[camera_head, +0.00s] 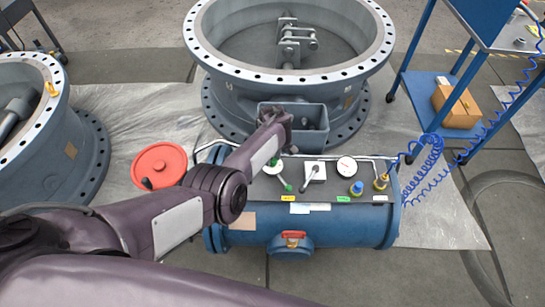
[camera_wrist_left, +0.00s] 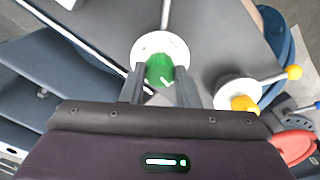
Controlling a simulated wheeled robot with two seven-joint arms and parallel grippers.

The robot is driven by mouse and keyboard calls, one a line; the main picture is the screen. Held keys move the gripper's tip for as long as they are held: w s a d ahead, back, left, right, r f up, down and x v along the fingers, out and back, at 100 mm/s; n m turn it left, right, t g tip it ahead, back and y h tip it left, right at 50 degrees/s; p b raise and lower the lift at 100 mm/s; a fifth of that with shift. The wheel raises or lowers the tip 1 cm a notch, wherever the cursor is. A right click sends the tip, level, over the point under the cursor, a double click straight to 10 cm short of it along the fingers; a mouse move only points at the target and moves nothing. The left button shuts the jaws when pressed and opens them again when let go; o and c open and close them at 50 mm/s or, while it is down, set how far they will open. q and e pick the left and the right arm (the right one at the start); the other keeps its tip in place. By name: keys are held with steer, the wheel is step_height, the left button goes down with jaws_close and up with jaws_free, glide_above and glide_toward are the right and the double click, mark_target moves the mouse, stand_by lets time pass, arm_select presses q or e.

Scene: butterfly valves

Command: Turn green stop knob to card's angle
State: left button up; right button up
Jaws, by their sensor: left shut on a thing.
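The green knob (camera_wrist_left: 160,69) sits on a round white disc (camera_wrist_left: 146,45) in the left wrist view. My left gripper (camera_wrist_left: 158,80) is shut on it, one dark finger on each side. A white tick shows on the knob, and a rod runs up from it. In the head view the white disc (camera_head: 270,169) lies on the grey panel top, with a green ball end (camera_head: 288,187) toward me. My left forearm and wrist cover part of this spot. I cannot tell which label is the card. My right gripper is out of view.
A yellow-tipped lever (camera_wrist_left: 268,81) stands close beside the gripper.

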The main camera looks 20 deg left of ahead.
arm_select(q)
steer(key=shift+n, duration=0.7)
steer(key=o, duration=1)
steer(key=shift+r, duration=0.1)
step_height(320, 180, up, 8)
steer(key=p, duration=0.3)
steer(key=shift+f, duration=0.2)
